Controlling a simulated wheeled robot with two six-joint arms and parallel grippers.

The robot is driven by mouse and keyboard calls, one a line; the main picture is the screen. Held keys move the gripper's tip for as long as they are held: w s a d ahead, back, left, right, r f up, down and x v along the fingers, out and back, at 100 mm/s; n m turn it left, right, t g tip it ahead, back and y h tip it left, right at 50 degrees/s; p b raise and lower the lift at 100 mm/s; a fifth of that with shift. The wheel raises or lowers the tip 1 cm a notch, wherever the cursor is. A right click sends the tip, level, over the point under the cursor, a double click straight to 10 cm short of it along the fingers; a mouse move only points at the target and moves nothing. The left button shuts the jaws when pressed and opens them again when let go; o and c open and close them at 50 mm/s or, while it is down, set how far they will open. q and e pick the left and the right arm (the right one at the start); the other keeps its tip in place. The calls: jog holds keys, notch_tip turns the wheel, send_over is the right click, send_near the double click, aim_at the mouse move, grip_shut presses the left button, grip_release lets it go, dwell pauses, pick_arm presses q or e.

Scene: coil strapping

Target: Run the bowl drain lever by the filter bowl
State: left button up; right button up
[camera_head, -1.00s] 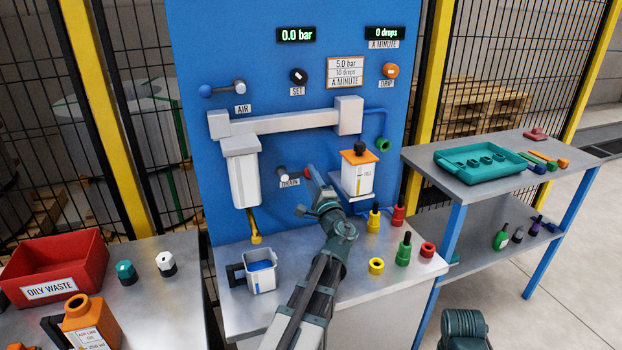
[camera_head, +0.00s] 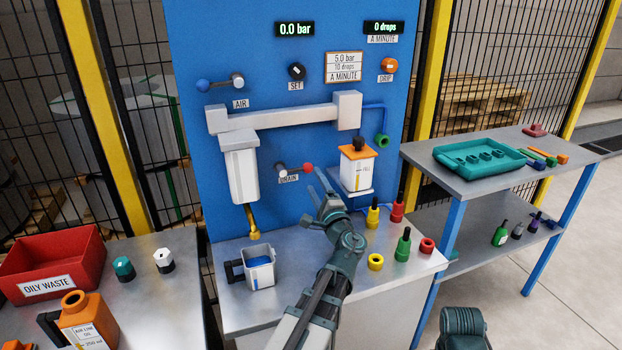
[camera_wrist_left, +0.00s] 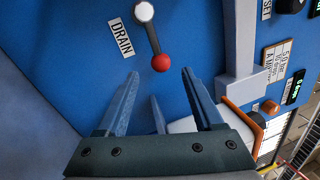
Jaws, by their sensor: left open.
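The drain lever (camera_head: 295,168) sticks out to the right from its pivot on the blue panel, just right of the white filter bowl (camera_head: 243,178). Its red knob (camera_head: 308,168) shows clear of my fingers; it is also in the left wrist view (camera_wrist_left: 161,62). My left gripper (camera_head: 322,180) is open and empty, just right of and below the knob. In the left wrist view my left gripper (camera_wrist_left: 160,74) has its fingertips apart, with the knob just beyond them, not between them. A yellow drain spout (camera_head: 253,224) hangs under the bowl.
A white jug (camera_head: 260,272) with blue inside stands below the spout. The oiler (camera_head: 357,172) with an orange cap is right of my gripper. Several coloured bottles and rings, including a yellow ring (camera_head: 376,262), stand on the bench right of my arm. The gauge reads 0.0 bar.

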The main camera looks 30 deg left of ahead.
pick_arm(q)
jog(key=b+v, duration=0.1)
jog(key=v, duration=0.8)
